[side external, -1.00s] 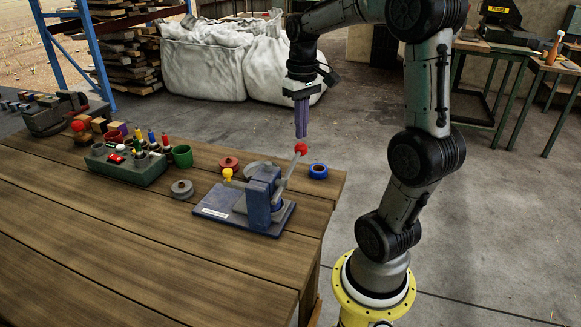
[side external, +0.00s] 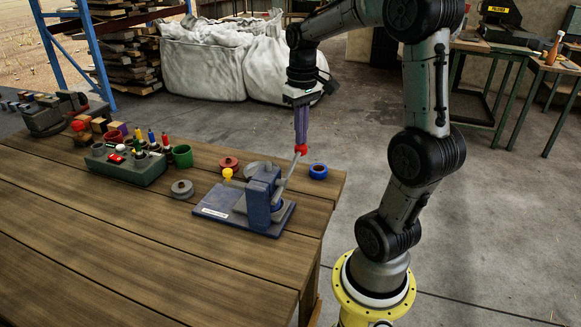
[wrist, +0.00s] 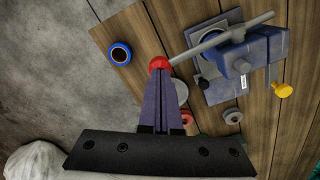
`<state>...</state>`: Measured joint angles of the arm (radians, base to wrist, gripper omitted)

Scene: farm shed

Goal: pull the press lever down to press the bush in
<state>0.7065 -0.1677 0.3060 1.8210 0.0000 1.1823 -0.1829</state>
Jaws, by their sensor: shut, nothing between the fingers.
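The blue press (side external: 262,195) stands on its base plate (side external: 222,207) near the right end of the wooden table. Its grey lever (side external: 289,170) slants up to a red ball knob (side external: 300,149). My gripper (side external: 301,142) points down with its purple fingers shut and empty. The fingertips are at the top of the knob and appear to touch it. In the wrist view, the fingertips (wrist: 159,72) meet the red knob (wrist: 159,63), with the lever (wrist: 215,40) running up and right to the press (wrist: 250,55). I cannot make out the bush.
A blue ring (side external: 318,171) lies right of the press. A red ring (side external: 229,163) and a grey disc (side external: 182,189) lie left of it. A green holder (side external: 125,165) with tools stands further left. The table's front (side external: 120,255) is clear.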

